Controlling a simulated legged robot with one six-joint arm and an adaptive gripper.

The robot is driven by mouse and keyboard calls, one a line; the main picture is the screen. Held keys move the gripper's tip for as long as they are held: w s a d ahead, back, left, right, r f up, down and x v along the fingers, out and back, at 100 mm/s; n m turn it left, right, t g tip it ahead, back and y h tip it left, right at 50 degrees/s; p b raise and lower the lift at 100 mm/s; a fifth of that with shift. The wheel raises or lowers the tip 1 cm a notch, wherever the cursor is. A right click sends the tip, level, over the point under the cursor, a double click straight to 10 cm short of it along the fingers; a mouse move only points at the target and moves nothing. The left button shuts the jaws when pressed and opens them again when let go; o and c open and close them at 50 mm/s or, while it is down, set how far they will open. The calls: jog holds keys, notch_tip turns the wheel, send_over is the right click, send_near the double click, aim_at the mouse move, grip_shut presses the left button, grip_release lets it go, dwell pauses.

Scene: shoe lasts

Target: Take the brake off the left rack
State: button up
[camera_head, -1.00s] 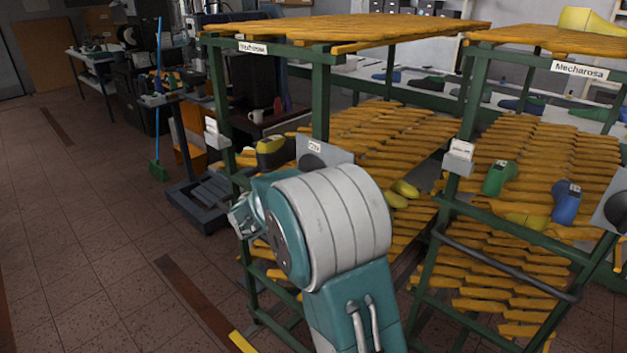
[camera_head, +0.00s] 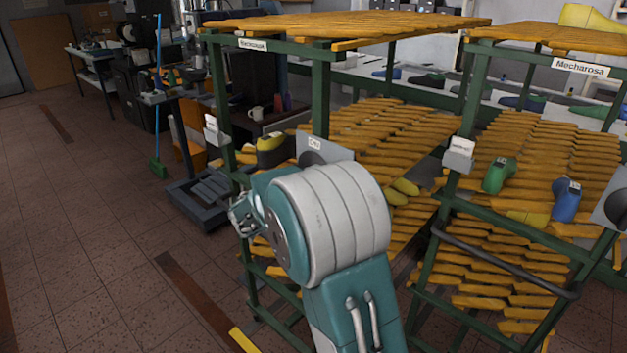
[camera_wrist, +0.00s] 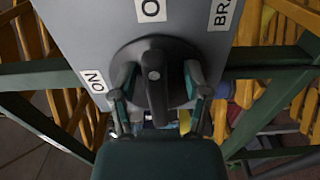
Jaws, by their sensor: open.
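The left rack (camera_head: 321,95) is a green frame with yellow slatted shelves. A grey panel (camera_head: 311,145) on its near side is partly hidden behind my arm. In the wrist view the panel (camera_wrist: 75,28) carries a round black dial (camera_wrist: 128,50) with a raised bar handle (camera_wrist: 153,85). The handle runs up and down in the picture, in line with a cut-off label starting with "O". A cut-off "BRA" label (camera_wrist: 223,12) is at the right, and another label (camera_wrist: 95,81) at the left. My gripper (camera_wrist: 160,75) is open, its fingers on either side of the handle. I cannot tell whether they touch it.
A second rack (camera_head: 465,150) stands at the right, with a green shoe last (camera_head: 497,176) and a blue one (camera_head: 566,201). The tiled floor at the left is clear.

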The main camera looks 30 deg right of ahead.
jog(key=v, duration=1.2)
jog(key=s+d+m+g+y, duration=0.3)
jog(key=s+g+y, duration=0.35)
jog(key=s, duration=0.95)
jog(key=s+a+t+y, duration=0.6)
jog(key=s+a+y, duration=0.3)
jog(key=s+y, duration=0.1)
jog(key=shift+s+a+f+m, duration=0.3)
jog(key=shift+s+m, duration=0.1)
jog(key=shift+s, duration=0.5)
